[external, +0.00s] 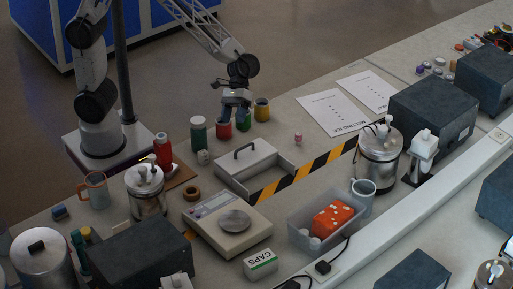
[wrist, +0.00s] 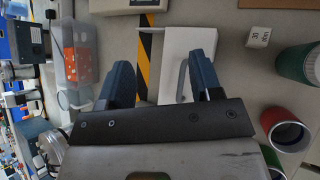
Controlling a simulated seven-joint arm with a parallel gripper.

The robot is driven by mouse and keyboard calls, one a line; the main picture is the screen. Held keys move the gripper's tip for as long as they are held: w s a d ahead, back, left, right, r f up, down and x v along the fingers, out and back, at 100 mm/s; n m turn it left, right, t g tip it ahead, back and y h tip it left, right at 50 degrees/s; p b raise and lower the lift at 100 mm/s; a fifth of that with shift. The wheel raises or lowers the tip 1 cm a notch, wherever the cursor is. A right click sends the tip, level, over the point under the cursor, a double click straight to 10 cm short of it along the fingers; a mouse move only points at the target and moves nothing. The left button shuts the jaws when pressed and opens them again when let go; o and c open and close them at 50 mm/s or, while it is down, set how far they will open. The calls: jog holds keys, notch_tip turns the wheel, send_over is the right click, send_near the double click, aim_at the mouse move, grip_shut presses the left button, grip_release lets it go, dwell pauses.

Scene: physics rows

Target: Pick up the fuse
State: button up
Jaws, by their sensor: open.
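I cannot identify a fuse for certain in either view. A small pink-and-white piece (external: 298,138) stands alone on the bench right of my gripper in the external view; it is too small to tell what it is. My gripper (external: 235,112) is above the bench near the red, green and yellow cups. In the wrist view my gripper (wrist: 162,80) has its two blue fingers wide apart with nothing held between them. The white tray with a grey handle (wrist: 183,75) shows beyond and between the fingers.
The handled tray (external: 232,178) lies beside black-and-yellow tape (external: 305,172). A green jar (external: 198,134), a red cup (external: 223,130) and a yellow cup (external: 262,110) stand close to my gripper. A scale (external: 247,240), a clear bin (external: 303,238) and a metal pot (external: 379,165) stand nearer the camera.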

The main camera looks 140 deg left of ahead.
jog(key=w+a+f+n+t, duration=0.2)
jog(key=a+f+n+t, duration=0.35)
jog(key=a, duration=0.95)
jog(key=n+t+y, duration=0.1)
jog(key=n+y, duration=0.1)
jog(key=n, duration=0.4)
send_near(298, 133)
jog(key=x, duration=0.4)
jog(key=shift+w+d, duration=0.15)
jog(key=shift+d, duration=0.15)
jog(key=shift+x, duration=1.3)
jog(key=shift+f, duration=0.1)
jog(key=shift+a+x, duration=0.15)
jog(key=shift+x, duration=1.15)
jog(key=shift+a+x, duration=0.1)
jog(key=shift+x, duration=1.2)
jog(key=shift+f, duration=0.1)
